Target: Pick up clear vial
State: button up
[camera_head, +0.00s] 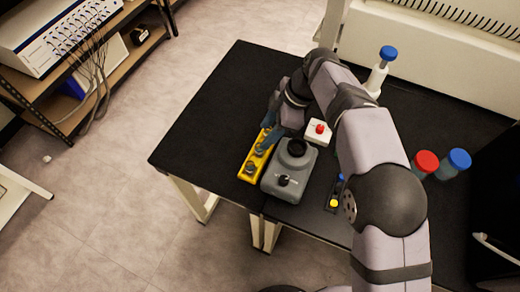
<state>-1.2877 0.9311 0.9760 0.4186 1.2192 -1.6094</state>
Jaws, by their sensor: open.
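My gripper (268,138) is over the far end of a narrow yellow rack (243,175) on the black table. It is open, with its bluish-grey fingers pointing down. The rack has round dark spots along its top, and I cannot tell whether they are empty holes or vials. I cannot make out a clear vial; the gripper covers the far part of the rack. Whether anything is between the fingers is too small to tell.
A grey device (289,172) with a black round top stands right beside the yellow rack. Behind it is a white box with a red button (320,128). A small dark rack with a yellow cap (334,203), red-capped (425,162) and blue-capped (459,159) containers stand right. The table's left is clear.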

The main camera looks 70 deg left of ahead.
aim_at(259, 150)
jog(key=shift+p+x, duration=0.3)
jog(key=shift+x, duration=0.7)
jog(key=shift+d+p+x, duration=0.15)
jog(key=shift+p+x, duration=0.45)
jog(key=shift+x, duration=0.35)
jog(key=shift+d+p+x, duration=0.15)
jog(key=shift+p+x, duration=0.4)
jog(key=shift+x, duration=1.15)
jog(key=shift+w, duration=0.1)
grip_shut()
